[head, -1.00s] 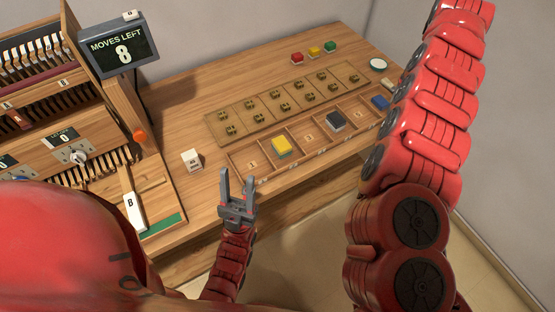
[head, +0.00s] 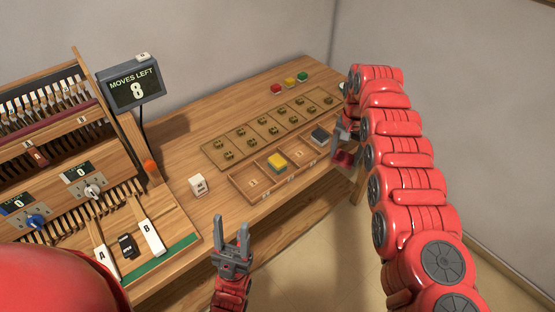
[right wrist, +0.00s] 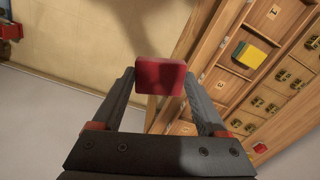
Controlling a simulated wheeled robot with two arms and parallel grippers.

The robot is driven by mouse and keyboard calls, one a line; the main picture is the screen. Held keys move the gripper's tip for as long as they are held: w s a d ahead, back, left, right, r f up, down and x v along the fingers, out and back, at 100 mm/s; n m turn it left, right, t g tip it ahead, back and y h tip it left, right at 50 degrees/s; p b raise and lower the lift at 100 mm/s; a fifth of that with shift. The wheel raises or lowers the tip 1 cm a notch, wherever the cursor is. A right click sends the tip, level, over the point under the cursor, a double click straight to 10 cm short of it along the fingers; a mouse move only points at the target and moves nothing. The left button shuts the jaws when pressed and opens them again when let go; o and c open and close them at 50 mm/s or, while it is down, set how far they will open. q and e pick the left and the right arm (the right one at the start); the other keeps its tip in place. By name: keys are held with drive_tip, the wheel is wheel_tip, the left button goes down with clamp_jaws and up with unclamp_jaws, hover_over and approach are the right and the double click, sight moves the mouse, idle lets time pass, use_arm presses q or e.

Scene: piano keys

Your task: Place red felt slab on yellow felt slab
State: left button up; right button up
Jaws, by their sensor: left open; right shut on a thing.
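The red felt slab (right wrist: 160,77) is between the fingertips of my right gripper (right wrist: 158,88), which is shut on it. In the head view my right gripper (head: 346,138) holds the red slab (head: 343,158) beside the right end of the compartment tray, in front of the desk edge. The yellow felt slab (head: 277,159) lies in a middle compartment, on a thin bluish-green layer. It also shows in the right wrist view (right wrist: 251,55), to the right of the red slab and apart from it. My left gripper (head: 232,228) is open and empty in front of the desk.
The wooden tray (head: 240,190) has a dark slab (head: 319,134) right of the yellow one. A board with metal fittings (head: 225,143) lies behind. Red, yellow and green buttons (head: 289,82) sit farther back. A white cube (head: 198,184) stands left. My right arm hides the tray's right end.

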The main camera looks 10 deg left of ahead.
sight(335, 157)
drive_tip(key=shift+s+a+f, duration=0.35)
drive_tip(key=shift+a+f, duration=0.1)
drive_tip(key=shift+a, duration=0.25)
drive_tip(key=shift+a+f+m, duration=0.4)
drive_tip(key=shift+a+f, duration=0.05)
drive_tip(key=shift+a, duration=0.25)
drive_tip(key=s+a+f+m+p, duration=0.1)
drive_tip(key=s+a+f, duration=0.2)
drive_tip(key=a, duration=0.4)
drive_tip(key=shift+f+m, duration=0.4)
drive_tip(key=shift+f, duration=0.35)
